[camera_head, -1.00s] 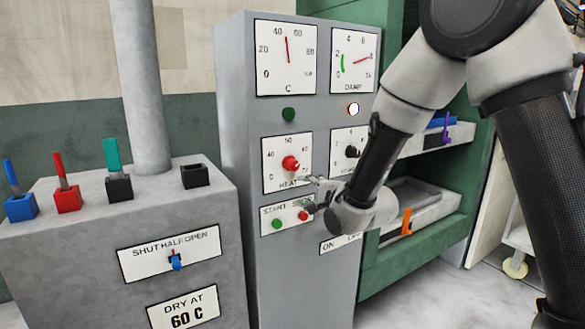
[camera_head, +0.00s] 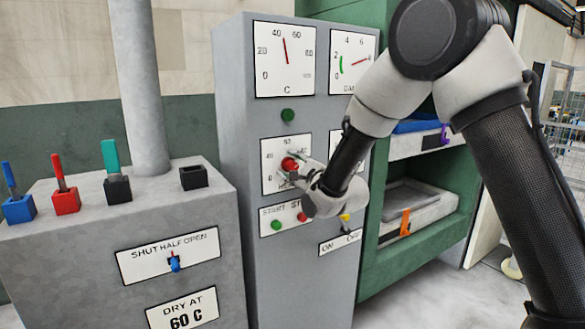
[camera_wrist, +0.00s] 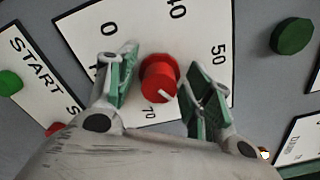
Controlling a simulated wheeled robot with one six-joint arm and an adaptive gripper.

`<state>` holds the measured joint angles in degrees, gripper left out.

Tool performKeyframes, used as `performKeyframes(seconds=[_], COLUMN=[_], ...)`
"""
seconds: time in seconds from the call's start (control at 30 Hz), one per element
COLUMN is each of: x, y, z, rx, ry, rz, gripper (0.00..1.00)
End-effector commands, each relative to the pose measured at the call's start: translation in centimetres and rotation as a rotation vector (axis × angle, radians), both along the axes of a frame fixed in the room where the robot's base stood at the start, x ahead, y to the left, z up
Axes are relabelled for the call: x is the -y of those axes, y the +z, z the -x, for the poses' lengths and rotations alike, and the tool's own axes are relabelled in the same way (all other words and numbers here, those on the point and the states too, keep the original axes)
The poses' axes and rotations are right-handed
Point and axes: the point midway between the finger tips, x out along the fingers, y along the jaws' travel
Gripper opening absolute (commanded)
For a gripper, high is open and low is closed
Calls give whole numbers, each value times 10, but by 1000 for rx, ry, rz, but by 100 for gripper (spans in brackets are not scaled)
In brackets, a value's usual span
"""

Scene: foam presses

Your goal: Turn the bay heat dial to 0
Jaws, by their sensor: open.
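The bay heat dial is a red knob (camera_head: 289,164) on a white HEAT plate (camera_head: 270,182) on the grey cabinet. In the wrist view the red knob (camera_wrist: 158,78) has a white mark at its lower right, pointing between the 70 and a part of the scale hidden by a finger. The 0, 40 and 50 show around it. My gripper (camera_head: 296,172) is at the dial. In the wrist view my gripper (camera_wrist: 160,75) is open, with one green-padded finger on each side of the knob and visible gaps between.
A green button (camera_head: 288,115) is above the dial plate. Below it are a green START button (camera_head: 277,224) and a red button (camera_head: 302,217). My arm covers much of the plate to the right. An ON/OFF switch (camera_head: 345,228) is lower right.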

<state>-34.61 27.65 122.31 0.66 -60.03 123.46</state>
Motion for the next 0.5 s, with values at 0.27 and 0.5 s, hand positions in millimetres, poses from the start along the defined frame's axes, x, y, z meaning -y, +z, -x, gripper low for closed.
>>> performKeyframes(seconds=[0.27, 0.5], x=[0, 0], y=[0, 0], z=[-1, 0], rx=[-1, 0], ry=[1, 1], rz=[0, 1], gripper=[44, 5])
